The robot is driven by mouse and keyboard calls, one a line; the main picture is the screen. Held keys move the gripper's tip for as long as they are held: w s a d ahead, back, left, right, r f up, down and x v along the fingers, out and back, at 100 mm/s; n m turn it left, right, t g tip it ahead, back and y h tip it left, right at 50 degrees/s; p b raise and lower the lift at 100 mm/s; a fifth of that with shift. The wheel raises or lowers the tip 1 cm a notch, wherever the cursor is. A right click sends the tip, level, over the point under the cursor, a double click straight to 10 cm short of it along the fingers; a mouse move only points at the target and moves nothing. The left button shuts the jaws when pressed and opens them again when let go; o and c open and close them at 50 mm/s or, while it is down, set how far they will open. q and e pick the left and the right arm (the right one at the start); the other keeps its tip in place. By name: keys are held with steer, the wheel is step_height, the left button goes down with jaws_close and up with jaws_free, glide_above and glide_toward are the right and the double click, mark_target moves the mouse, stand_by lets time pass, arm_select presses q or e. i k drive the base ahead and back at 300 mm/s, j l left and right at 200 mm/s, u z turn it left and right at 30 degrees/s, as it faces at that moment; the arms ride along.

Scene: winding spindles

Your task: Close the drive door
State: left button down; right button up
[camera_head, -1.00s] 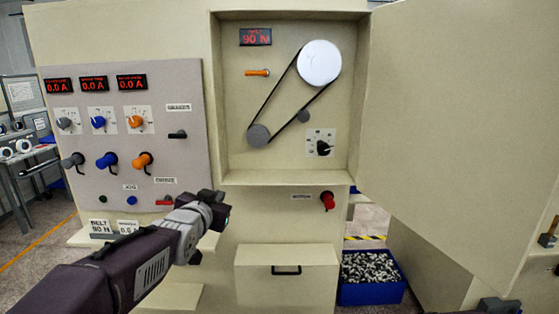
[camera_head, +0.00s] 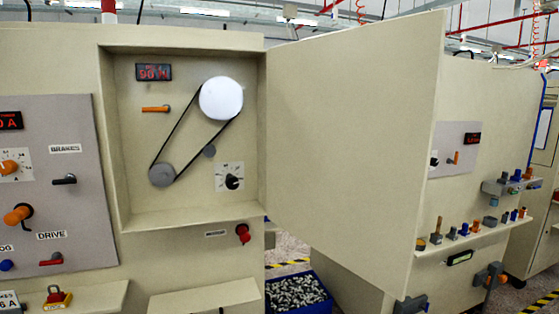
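The drive door (camera_head: 350,150) is a large beige panel, swung wide open on the right side of the drive compartment. The open compartment (camera_head: 190,205) shows a black belt around a white pulley (camera_head: 221,98) and a grey pulley (camera_head: 161,175), a red display (camera_head: 154,72), an orange lever (camera_head: 156,109) and a black knob (camera_head: 232,182). Neither of my grippers can be made out clearly; a dark shape at the bottom right, below the door, is too cut off to identify.
A control panel (camera_head: 75,120) with knobs and switches is left of the compartment. A red knob (camera_head: 242,233) sits below it. A blue bin (camera_head: 298,292) of metal parts stands on the floor under the door. Another machine (camera_head: 490,110) with a shelf of small parts stands behind the door.

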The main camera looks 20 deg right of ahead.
mark_target(352, 112)
steer(key=i+l, duration=0.1)
steer(key=l, duration=1.05)
steer(key=i+l+u, duration=0.1)
steer(key=l+u, duration=0.25)
steer(key=l, duration=0.15)
steer(key=i+l+u, duration=0.1)
steer(key=l+u, duration=0.25)
steer(key=l, duration=0.15)
steer(key=l+u, duration=0.35)
steer(key=l, duration=0.15)
